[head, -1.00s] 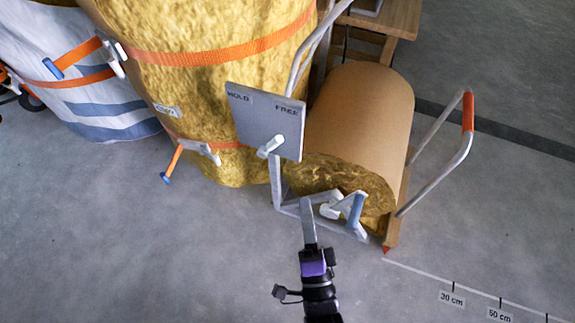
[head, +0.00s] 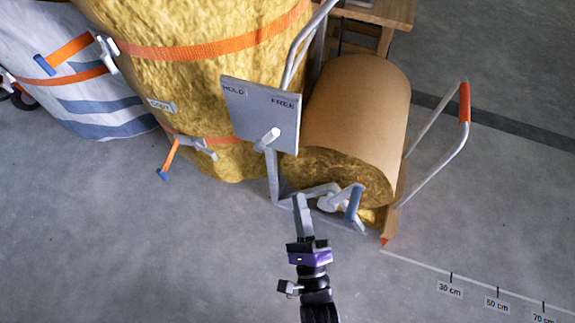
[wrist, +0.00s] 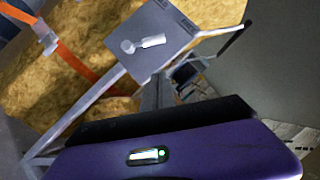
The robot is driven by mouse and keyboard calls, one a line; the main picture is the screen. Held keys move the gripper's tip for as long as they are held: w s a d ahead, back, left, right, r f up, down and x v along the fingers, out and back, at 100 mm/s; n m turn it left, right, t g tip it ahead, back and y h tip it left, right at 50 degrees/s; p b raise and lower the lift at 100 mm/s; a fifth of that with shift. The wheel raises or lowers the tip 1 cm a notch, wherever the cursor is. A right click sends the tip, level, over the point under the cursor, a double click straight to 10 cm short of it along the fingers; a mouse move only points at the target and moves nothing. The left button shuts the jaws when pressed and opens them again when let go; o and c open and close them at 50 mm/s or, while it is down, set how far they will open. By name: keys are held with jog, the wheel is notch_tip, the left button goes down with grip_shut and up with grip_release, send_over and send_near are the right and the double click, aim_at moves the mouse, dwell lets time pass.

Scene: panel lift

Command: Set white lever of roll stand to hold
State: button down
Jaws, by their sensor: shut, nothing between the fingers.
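The roll stand's grey panel (head: 258,118) is marked HOLD at its upper left and FREE at its upper right. Its white lever (head: 268,139) sits low on the panel and leans up and right, towards FREE. In the wrist view the panel (wrist: 168,25) and the lever (wrist: 150,42) show at the top, the lever also leaning towards the FREE side. My gripper (head: 298,200) is shut and empty. In the head view it appears below the panel, apart from the lever.
A large brown-wrapped roll (head: 355,105) lies right of the panel, with a blue-handled crank (head: 353,203) at its front. A bent rail with a red grip (head: 464,102) stands farther right. The floor in front is clear.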

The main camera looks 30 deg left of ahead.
aim_at(268, 139)
jog(key=s+a+r+b+x, duration=0.1)
jog(key=x, duration=1.1)
jog(key=shift+a+r, duration=0.15)
jog(key=shift+a, duration=0.45)
jog(key=shift+s+r, duration=0.15)
jog(key=shift+r, duration=0.05)
jog(key=shift+a+n+p, duration=0.1)
jog(key=shift+n+p, duration=0.2)
jog(key=shift+p, duration=0.1)
